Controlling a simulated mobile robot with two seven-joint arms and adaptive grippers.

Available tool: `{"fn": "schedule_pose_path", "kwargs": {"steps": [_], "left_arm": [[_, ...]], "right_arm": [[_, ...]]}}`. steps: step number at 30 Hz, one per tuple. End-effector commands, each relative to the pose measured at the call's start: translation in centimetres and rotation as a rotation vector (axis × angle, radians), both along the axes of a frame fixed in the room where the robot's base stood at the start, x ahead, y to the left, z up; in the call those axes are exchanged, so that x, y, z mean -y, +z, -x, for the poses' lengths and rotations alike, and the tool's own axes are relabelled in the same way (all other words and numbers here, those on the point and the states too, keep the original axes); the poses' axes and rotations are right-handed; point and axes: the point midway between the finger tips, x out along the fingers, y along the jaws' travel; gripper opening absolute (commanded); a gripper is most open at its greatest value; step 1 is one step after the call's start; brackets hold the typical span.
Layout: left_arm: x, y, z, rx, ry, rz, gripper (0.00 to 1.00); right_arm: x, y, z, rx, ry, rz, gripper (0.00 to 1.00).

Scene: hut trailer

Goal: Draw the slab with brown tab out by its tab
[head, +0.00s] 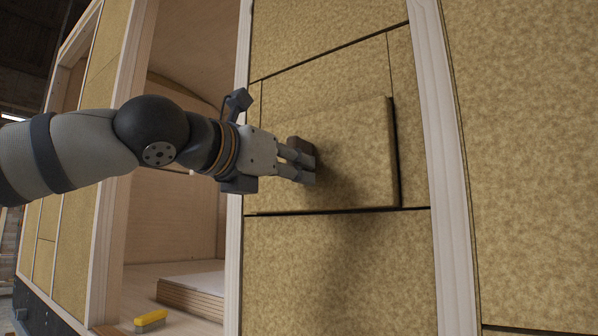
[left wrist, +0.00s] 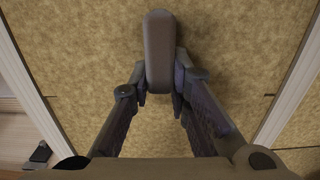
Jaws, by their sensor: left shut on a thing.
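The slab (head: 358,150) is a tan, speckled insulation panel set in the wall between two pale wooden studs. Its right edge stands proud of the surrounding panels, with a dark gap along it. The brown tab (head: 301,146) sticks out from its face toward the left side. My left gripper (head: 306,168) is shut on the tab, coming in from the left. In the left wrist view the tab (left wrist: 158,50) stands upright between the two fingertips (left wrist: 160,82), which touch it on both sides. My right gripper is not in view.
Pale studs (head: 447,168) flank the slab, with more tan panels (head: 340,270) above, below and to the right. An open doorway on the left shows a stack of boards (head: 192,296) and a yellow-handled brush (head: 150,319) on the floor.

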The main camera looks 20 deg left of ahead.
Motion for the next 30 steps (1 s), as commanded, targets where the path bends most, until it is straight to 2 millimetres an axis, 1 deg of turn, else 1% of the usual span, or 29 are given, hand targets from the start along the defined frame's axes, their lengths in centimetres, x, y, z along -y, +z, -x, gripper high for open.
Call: {"fn": "schedule_pose_path", "kwargs": {"steps": [30], "left_arm": [[-1.8, 0.1, 4.9, 0.002, -0.001, 0.002, 0.0]], "right_arm": [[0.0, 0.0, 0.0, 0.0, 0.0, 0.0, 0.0]]}}
